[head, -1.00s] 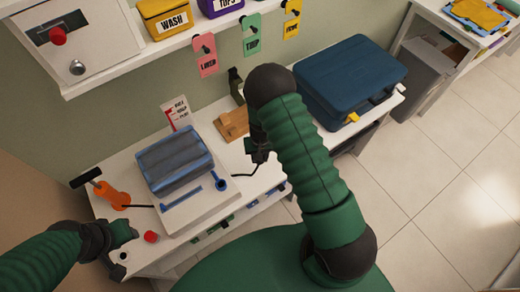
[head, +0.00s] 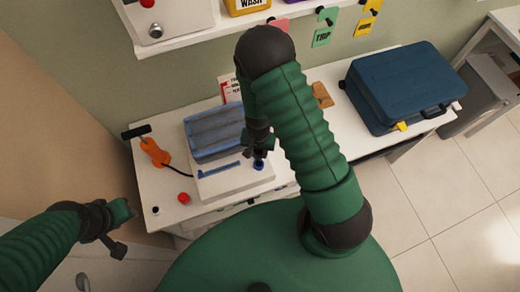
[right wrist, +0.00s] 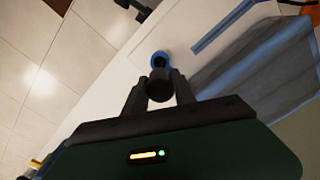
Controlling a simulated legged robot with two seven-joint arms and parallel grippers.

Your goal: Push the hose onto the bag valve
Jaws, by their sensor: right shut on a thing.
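The clear vacuum bag with blue edges (head: 214,133) lies on a white board on the bench. Its round blue valve (head: 259,163) is at the board's front right corner and also shows in the right wrist view (right wrist: 161,56). My right gripper (head: 262,147) is just above the valve, shut on the black hose end (right wrist: 159,86). In the right wrist view the hose end lines up with the valve and overlaps it; I cannot tell whether they touch. My left gripper (head: 122,225) is at the left, away from the bag; its finger opening is unclear.
An orange pump (head: 154,152) with a black handle stands left of the bag, its hose running right. A red button (head: 183,198) sits at the bench front. A blue suitcase (head: 405,85) is at the right. A shelf with hanging tags is above.

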